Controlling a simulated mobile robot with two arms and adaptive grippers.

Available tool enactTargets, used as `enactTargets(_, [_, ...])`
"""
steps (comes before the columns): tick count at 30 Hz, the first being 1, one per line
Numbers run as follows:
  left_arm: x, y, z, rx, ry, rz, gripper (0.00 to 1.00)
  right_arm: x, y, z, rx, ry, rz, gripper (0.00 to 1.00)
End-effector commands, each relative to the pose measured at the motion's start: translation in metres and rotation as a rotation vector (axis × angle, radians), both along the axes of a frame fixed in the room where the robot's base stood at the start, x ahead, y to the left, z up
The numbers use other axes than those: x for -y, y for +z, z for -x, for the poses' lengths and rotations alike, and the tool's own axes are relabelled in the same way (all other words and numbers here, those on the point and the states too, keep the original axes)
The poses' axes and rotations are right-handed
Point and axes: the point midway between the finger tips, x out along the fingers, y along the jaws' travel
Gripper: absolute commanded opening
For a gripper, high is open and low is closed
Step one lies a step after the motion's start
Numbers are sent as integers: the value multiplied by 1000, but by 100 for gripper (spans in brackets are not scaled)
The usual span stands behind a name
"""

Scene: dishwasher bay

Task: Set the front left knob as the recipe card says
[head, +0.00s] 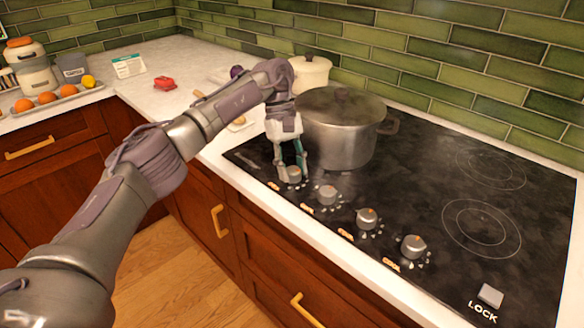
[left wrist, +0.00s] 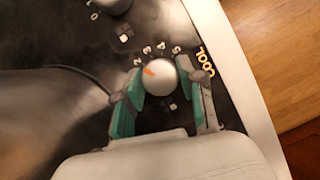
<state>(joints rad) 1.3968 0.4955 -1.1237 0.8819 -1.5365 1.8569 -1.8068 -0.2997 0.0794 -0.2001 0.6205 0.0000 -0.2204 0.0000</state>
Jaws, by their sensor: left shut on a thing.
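A row of several knobs runs along the cooktop's front edge. My left gripper (head: 291,172) is shut on the leftmost knob (head: 293,175). In the left wrist view, the teal-padded fingers (left wrist: 168,98) stand on either side of this pale round knob (left wrist: 163,77). Its orange pointer mark faces the upper left, towards the small digits of its dial. An orange COOL label (left wrist: 205,62) is beside it. A white card with a green band (head: 128,66), possibly the recipe card, stands on the back counter; its text is too small to read. My right gripper is out of view.
A large lidded steel pot (head: 340,130) stands on the cooktop just behind my left gripper. A cream pot (head: 308,74) is behind it. Other knobs (head: 327,195) sit to the right, then a LOCK button (head: 490,295). The cooktop's right side (head: 450,200) is clear.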

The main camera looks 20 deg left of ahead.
Motion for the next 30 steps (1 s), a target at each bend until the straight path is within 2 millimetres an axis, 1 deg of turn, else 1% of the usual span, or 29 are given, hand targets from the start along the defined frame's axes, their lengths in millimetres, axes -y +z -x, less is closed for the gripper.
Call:
enactTargets(9, [0,1,-1,4,1,-1,5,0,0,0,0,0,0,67])
enactTargets(10, [0,1,-1,4,1,-1,43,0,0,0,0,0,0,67])
enactTargets(14, [0,1,-1,3,1,0,64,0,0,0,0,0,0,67])
enactTargets(24, [-1,2,-1,1,0,0,64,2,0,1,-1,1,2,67])
enactTargets(26, [-2,6,-2,2,0,-1,64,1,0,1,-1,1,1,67])
enactTargets(29, [-6,20,-6,5,2,0,64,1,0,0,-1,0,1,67])
enactTargets(30, [-8,27,-7,5,3,1,64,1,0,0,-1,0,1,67])
